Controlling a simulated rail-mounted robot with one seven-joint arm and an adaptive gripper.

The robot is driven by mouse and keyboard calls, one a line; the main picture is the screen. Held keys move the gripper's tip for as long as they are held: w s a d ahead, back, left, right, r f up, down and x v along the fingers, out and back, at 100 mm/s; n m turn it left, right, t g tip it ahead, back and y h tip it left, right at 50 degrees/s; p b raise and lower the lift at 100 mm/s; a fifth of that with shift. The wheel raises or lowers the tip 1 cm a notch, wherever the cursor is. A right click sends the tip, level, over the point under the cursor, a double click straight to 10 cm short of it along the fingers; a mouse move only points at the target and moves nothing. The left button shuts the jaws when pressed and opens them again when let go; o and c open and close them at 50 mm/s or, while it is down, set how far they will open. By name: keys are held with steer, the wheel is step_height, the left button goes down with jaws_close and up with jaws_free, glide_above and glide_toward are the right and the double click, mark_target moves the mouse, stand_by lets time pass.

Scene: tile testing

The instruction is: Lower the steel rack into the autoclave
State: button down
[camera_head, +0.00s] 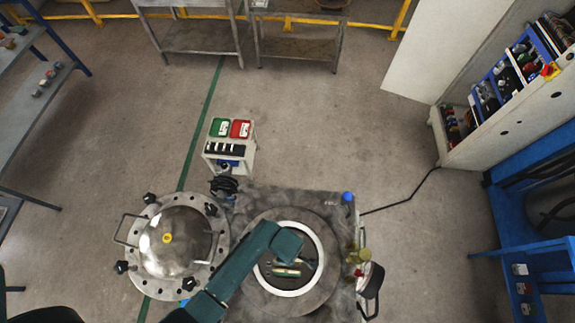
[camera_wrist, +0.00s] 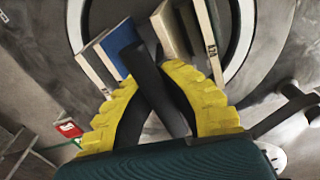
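The autoclave (camera_head: 250,295) has a round opening edged by a white ring (camera_head: 318,245), which also shows in the wrist view (camera_wrist: 247,30). The steel rack is mostly hidden; its dark grey upright bar (camera_wrist: 160,88) stands between the fingers, with blue, white and tan tiles (camera_wrist: 102,68) around it. The tiles also show inside the ring's outline in the head view (camera_head: 286,270). I cannot tell how deep the rack sits. My gripper (camera_wrist: 150,78) has its yellow fingers closed in on the bar from both sides. In the head view my arm covers the ring's left part.
The domed lid (camera_head: 190,232) with bolts lies open left of the opening. A gauge (camera_head: 371,278) and valves stand at the right edge.

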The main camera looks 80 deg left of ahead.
steer(key=shift+w+f+b, duration=0.1)
steer(key=shift+f+b, duration=2.35)
steer(key=shift+f, duration=1.05)
step_height(320, 180, down, 10)
steer(key=b, duration=0.7)
steer(key=shift+r, duration=0.25)
steer(key=shift+a+f+b, duration=0.1)
steer(key=shift+f+b, duration=0.5)
steer(key=shift+f, duration=0.2)
steer(key=c, duration=1.8)
jaws_free()
steer(key=o, duration=0.6)
steer(key=shift+c, duration=0.2)
steer(key=shift+o, duration=0.4)
steer(key=shift+s+d+f, duration=0.2)
step_height(320, 180, up, 20)
steer(key=p, duration=1.9)
steer(key=shift+w+p, duration=0.1)
steer(key=shift+p, duration=0.3)
